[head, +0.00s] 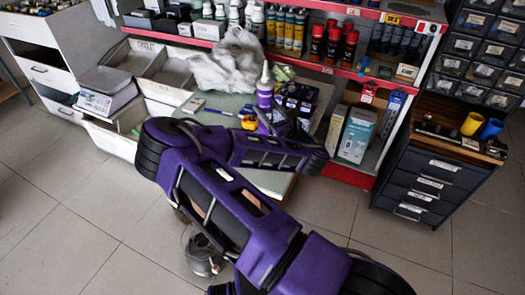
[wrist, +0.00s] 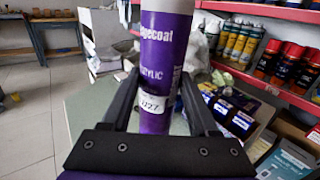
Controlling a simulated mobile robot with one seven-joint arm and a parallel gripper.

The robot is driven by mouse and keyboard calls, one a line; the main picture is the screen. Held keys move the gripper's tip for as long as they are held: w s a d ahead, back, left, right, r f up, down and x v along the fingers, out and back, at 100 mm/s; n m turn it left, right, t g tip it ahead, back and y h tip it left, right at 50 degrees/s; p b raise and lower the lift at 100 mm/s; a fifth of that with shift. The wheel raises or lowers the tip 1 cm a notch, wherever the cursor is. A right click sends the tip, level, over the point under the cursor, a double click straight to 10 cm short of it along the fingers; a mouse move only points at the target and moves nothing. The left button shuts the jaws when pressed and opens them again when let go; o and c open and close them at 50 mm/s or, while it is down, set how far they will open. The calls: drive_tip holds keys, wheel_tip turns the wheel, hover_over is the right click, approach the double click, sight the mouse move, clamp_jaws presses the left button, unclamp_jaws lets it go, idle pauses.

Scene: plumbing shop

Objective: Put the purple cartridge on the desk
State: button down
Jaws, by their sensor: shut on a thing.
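The purple cartridge (head: 265,97), with a pale nozzle and a white label, stands upright in my gripper. In the wrist view the cartridge (wrist: 165,55) fills the space between the two black fingers of my gripper (wrist: 160,88), which is shut on it. The desk (head: 218,104) has a pale green top and lies under and around the cartridge; the desk top (wrist: 85,105) also shows in the wrist view. My arm hides the cartridge's lower end in the head view, so I cannot tell whether it touches the desk.
Small dark boxes (head: 298,97) crowd the desk's right side. Red-edged shelves (head: 340,70) with bottles and cans stand behind. A drawer cabinet (head: 425,175) is at right.

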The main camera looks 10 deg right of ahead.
sight(266, 131)
drive_tip(key=shift+w+a+r+n+y, duration=0.1)
drive_tip(key=shift+w+r+n+y, duration=0.15)
drive_tip(key=shift+w+n+y, duration=0.05)
wheel_tip(266, 131, down, 10)
drive_tip(key=shift+w+r, duration=0.1)
drive_tip(key=shift+r, duration=0.05)
drive_tip(key=shift+b, duration=0.35)
drive_tip(key=shift+f, duration=0.25)
drive_tip(key=shift+c, duration=0.8)
unclamp_jaws()
drive_tip(key=shift+r, duration=0.15)
